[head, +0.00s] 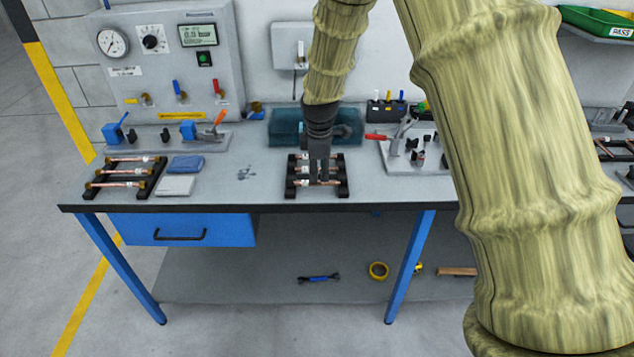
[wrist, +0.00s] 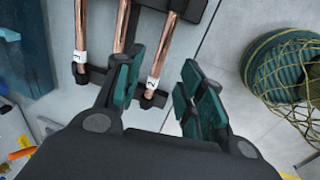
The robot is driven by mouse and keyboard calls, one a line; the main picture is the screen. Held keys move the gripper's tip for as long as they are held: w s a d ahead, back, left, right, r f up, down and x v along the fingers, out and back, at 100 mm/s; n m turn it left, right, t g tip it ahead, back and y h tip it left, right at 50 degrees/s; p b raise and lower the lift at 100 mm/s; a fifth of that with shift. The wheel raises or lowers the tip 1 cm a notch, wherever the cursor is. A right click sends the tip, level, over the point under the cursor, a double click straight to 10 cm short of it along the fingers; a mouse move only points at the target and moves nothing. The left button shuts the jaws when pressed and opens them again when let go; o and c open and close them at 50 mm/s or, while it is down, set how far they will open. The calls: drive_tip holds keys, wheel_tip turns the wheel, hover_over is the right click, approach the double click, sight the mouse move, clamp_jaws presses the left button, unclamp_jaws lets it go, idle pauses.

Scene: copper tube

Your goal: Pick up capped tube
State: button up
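A dark rack (head: 344,189) in the middle of the bench holds several copper tubes, lying left to right. My gripper (head: 320,180) points down over this rack and hides part of the tubes. In the wrist view my gripper (wrist: 163,58) is open, with its teal pads apart. A copper tube (wrist: 161,62) with a white label shows between the fingers, closer to the left one. Two more copper tubes, one at the far left (wrist: 82,28) and one beside the left finger (wrist: 122,24), lie in the same rack. I cannot tell which tube is capped.
A left rack (head: 152,184) holds more copper tubes, next to a blue cloth (head: 186,163) and a pale pad (head: 176,186). A teal box (head: 285,122) stands behind the middle rack. A clamp plate (head: 425,160) is to the right. The bench front left of the middle rack is mostly clear.

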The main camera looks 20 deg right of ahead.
sight(319, 182)
drive_tip(key=shift+w+d+f+p, duration=0.15)
drive_tip(key=shift+f+p, duration=0.6)
drive_tip(key=shift+f, duration=0.3)
drive_tip(key=shift+w+d+f+p, duration=0.1)
drive_tip(key=shift+w+f+p, duration=0.15)
drive_tip(key=shift+f, duration=0.55)
drive_tip(key=shift+w+f+p, duration=0.1)
drive_tip(key=shift+f+p, duration=0.15)
drive_tip(key=shift+f, duration=0.5)
clamp_jaws()
